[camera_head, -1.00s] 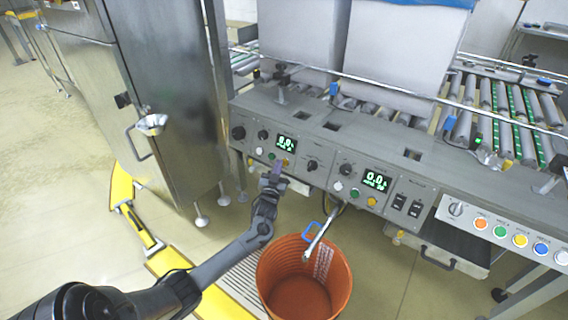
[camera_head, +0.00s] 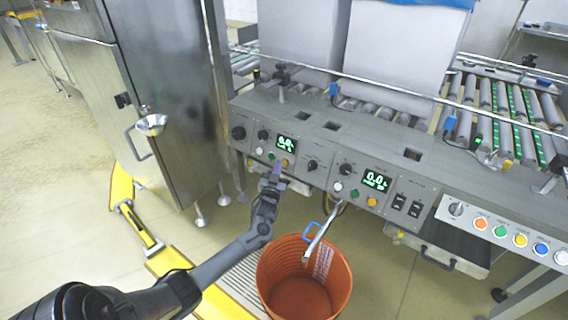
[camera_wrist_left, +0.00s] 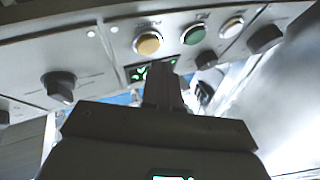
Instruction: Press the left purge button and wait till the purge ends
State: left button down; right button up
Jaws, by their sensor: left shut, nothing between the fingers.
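The left control panel (camera_head: 252,136) has a white button (camera_head: 258,151), a green button (camera_head: 271,156) and a yellow button (camera_head: 284,162) below a lit display (camera_head: 286,143). In the left wrist view the shut fingers (camera_wrist_left: 164,84) point up towards the yellow button (camera_wrist_left: 148,43) and the green button (camera_wrist_left: 195,34). I cannot tell whether they touch the panel. My right gripper is not in view.
An orange bucket (camera_head: 346,280) stands on the floor below a metal spout (camera_head: 322,232). A second panel with a display (camera_head: 376,180) is to the right. A steel cabinet (camera_head: 170,90) stands at the left. Large white blocks (camera_head: 395,50) sit behind the panels.

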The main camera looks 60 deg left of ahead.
pick_arm(q)
jog(key=shift+w+f, duration=0.1)
dwell(0.3)
jog(key=shift+w+a+f+b, duration=0.1)
jog(key=shift+w+b, duration=0.2)
jog(key=shift+w+a+f+b, duration=0.15)
jog(key=shift+w+b, duration=0.1)
jog(key=shift+b, duration=0.1)
dwell(0.7)
dwell(0.4)
jog(key=shift+s+d+r+p, duration=0.2)
jog(key=shift+s+p, duration=0.15)
jog(key=shift+p, duration=0.2)
jog(key=shift+s+d+r+p, duration=0.15)
jog(key=shift+s+p, duration=0.15)
jog(key=shift+p, duration=0.25)
jog(key=shift+a, duration=0.1)
